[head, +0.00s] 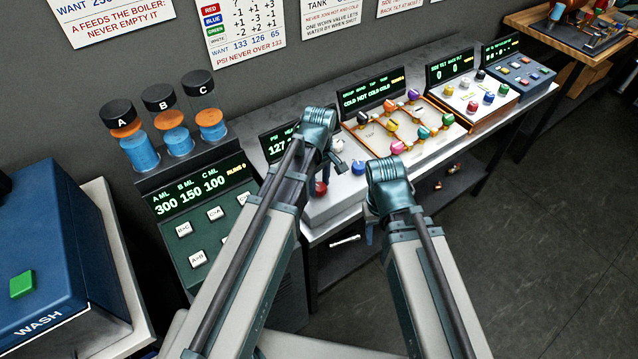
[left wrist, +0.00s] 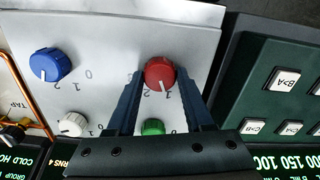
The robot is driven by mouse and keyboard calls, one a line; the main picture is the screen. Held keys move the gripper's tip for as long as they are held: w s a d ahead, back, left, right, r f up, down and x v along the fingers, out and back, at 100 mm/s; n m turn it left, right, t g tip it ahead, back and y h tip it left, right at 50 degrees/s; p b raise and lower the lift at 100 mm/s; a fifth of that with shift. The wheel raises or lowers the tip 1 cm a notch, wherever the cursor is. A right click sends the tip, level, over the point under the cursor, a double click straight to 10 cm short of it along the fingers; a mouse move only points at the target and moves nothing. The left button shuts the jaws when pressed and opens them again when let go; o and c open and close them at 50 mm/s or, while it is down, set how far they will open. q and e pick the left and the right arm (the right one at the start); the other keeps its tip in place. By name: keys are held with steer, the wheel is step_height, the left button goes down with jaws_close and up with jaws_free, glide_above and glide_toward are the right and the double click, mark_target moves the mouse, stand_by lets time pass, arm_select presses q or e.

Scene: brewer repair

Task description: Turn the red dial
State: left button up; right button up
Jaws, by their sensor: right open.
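The red dial (left wrist: 160,73) sits on a pale control panel (left wrist: 105,30) in the left wrist view, with its white pointer line toward the printed digits. It also shows in the head view (head: 319,188), beside my left wrist. My left gripper (left wrist: 161,76) is open, with one fingertip on each side of the red dial; I cannot tell whether either touches it. In the head view the left gripper (head: 337,160) is partly hidden by its wrist. My right gripper (head: 370,234) is open and empty, low in front of the bench, mostly hidden behind its arm.
A blue dial (left wrist: 50,64), a white dial (left wrist: 72,124) and a green dial (left wrist: 153,127) share the panel. The green station with buttons (head: 214,213) stands left. The valve board (head: 405,125) lies right. Open floor (head: 530,220) is at the right.

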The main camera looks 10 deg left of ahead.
arm_select(q)
jaws_close()
steer(key=m, duration=0.8)
steer(key=shift+m, duration=0.3)
steer(key=m, duration=0.4)
steer(key=shift+d, duration=0.1)
steer(key=m, duration=0.5)
steer(key=shift+m, duration=0.3)
